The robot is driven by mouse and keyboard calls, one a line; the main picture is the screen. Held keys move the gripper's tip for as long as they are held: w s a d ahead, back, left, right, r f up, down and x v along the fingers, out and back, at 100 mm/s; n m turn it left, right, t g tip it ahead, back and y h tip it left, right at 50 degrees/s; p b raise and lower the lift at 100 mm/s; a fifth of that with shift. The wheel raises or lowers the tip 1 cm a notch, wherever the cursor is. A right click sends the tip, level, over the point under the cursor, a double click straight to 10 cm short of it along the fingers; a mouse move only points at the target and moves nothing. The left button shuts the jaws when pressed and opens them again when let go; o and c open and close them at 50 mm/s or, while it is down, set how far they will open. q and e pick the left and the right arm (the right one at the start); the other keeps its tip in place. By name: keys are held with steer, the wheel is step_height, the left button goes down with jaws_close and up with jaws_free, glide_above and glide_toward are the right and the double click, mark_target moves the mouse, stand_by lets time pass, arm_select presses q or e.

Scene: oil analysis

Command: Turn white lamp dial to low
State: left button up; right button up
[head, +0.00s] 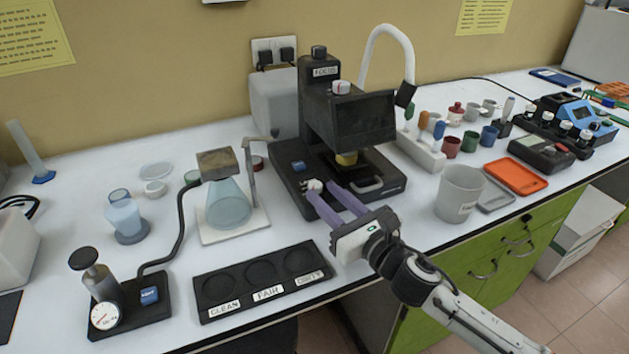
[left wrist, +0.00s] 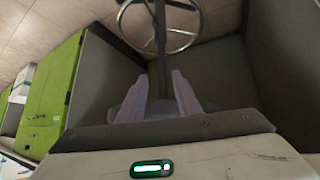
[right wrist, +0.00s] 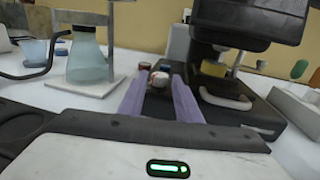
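The white lamp dial (head: 313,185) sits at the front left of the black microscope's base (head: 390,187). In the right wrist view the dial (right wrist: 158,79) shows between my right fingertips, with some gap visible beside it. My right gripper (head: 321,188) has its purple fingers apart at the dial; contact is not clear. The dial's markings cannot be read. My left gripper (left wrist: 160,85) is open and empty in the left wrist view, away from the bench, and is not seen in the head view.
A flask stand (head: 250,222) is left of the microscope. A black tray labelled CLEAN, FAIR, DIRTY (head: 225,307) lies at the front edge. A grey beaker (head: 460,190) stands right of my right gripper. A stool ring (left wrist: 190,40) is below my left gripper.

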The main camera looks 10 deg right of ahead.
mark_target(319, 189)
steer(key=x, duration=0.4)
steer(key=shift+w+a, duration=0.15)
steer(key=shift+w, duration=0.15)
steer(key=shift+c, duration=0.3)
steer(key=c, duration=0.7)
arm_select(q)
steer(key=shift+w+r, duration=0.3)
steer(key=shift+w, duration=0.2)
